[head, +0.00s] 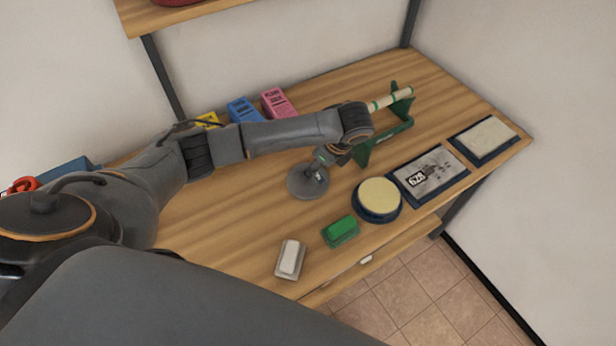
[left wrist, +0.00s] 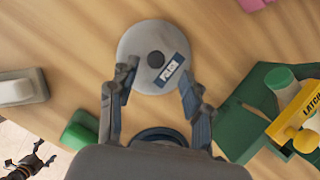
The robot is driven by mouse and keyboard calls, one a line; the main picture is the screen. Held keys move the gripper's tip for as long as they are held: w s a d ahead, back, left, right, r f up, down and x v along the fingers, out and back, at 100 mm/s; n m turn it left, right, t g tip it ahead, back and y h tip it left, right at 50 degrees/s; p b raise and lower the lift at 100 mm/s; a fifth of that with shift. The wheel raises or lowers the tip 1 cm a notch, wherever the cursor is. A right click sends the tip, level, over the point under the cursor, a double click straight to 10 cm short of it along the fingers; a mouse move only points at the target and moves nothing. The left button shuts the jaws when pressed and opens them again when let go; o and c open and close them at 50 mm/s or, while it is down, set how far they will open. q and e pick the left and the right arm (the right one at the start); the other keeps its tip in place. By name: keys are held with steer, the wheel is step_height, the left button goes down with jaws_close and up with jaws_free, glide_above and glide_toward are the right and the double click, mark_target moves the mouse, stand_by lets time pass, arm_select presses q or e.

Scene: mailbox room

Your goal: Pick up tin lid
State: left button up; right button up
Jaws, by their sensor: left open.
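The tin lid is a grey round disc with a dark knob in its middle and a small label. It lies on the wooden bench in the head view (head: 300,188) and fills the upper middle of the left wrist view (left wrist: 133,48). My left gripper (left wrist: 157,78) is open and empty. Its two fingers are spread over the near part of the lid, with the knob just ahead between them. In the head view my left gripper (head: 326,163) is over the lid, partly hidden by the wrist. My right gripper (left wrist: 45,152) appears small at the lower left of the left wrist view, fingers apart.
A green stand (head: 385,146) holding a pale roll is right of the lid. A round tin with a cream top (head: 380,196), a green block (head: 341,229) and a white block (head: 290,257) lie toward the front. Boxes (head: 277,101) stand behind; framed pads (head: 484,138) lie right.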

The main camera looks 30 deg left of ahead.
mark_target(318, 185)
arm_select(q)
steer(key=x, duration=0.1)
steer(key=p+x, duration=0.1)
steer(key=x, duration=0.1)
steer(key=shift+s+a+f, duration=0.2)
steer(key=shift+s, duration=0.2)
steer(key=shift+w+a+f, duration=0.15)
steer(key=shift+f, duration=0.25)
jaws_close()
steer(key=shift+r, duration=0.15)
